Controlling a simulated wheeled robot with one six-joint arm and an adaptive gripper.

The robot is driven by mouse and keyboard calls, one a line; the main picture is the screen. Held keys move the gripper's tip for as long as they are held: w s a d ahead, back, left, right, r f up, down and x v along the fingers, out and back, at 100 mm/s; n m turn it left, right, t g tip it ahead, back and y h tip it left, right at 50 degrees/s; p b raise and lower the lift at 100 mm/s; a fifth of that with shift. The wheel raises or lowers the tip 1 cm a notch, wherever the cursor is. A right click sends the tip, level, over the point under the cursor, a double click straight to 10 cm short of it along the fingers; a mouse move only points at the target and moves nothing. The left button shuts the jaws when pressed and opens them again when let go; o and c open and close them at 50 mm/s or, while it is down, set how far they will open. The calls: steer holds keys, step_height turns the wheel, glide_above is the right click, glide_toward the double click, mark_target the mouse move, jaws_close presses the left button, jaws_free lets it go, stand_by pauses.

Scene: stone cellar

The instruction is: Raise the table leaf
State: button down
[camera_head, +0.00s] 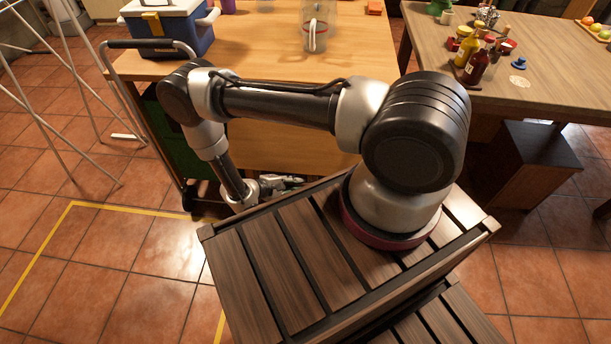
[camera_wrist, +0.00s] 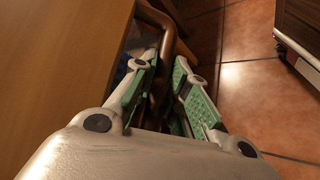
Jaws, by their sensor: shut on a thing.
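The wooden table (camera_head: 255,55) stands in front of me in the head view. Its leaf (camera_head: 290,147) hangs steeply down from the near edge, partly behind my arm. My gripper (camera_head: 290,182) is low at the leaf's bottom edge, partly hidden by my own slatted body. In the wrist view, the leaf (camera_wrist: 55,70) fills the left side. My gripper (camera_wrist: 167,60) has its green-padded fingers on either side of a dark brown bar (camera_wrist: 164,75) along the leaf's edge, and is shut on it. The exact contact is partly hidden.
A blue-white cooler (camera_head: 168,22) and a glass jug (camera_head: 318,28) stand on the table. A green-sided cart (camera_head: 172,135) is left of the leaf. A second table (camera_head: 540,85) with bottles is at right. A white rack (camera_head: 75,80) stands at left; tiled floor is open lower left.

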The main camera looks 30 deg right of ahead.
steer(key=s+a+r+n+g+y, duration=0.25)
steer(key=s+a+r, duration=0.45)
steer(key=s+r, duration=0.4)
steer(key=s+a+r+n+g+y, duration=0.1)
steer(key=r, duration=0.8)
steer(key=s+a+r+n+g+y, duration=0.1)
steer(key=s+r+g+y, duration=0.1)
steer(key=r, duration=0.7)
steer(key=shift+s+a, duration=0.2)
steer(key=shift+a, duration=0.2)
steer(key=shift+r+g, duration=0.1)
steer(key=shift+g, duration=0.15)
steer(key=c, duration=1.7)
jaws_free()
steer(key=v, duration=1.2)
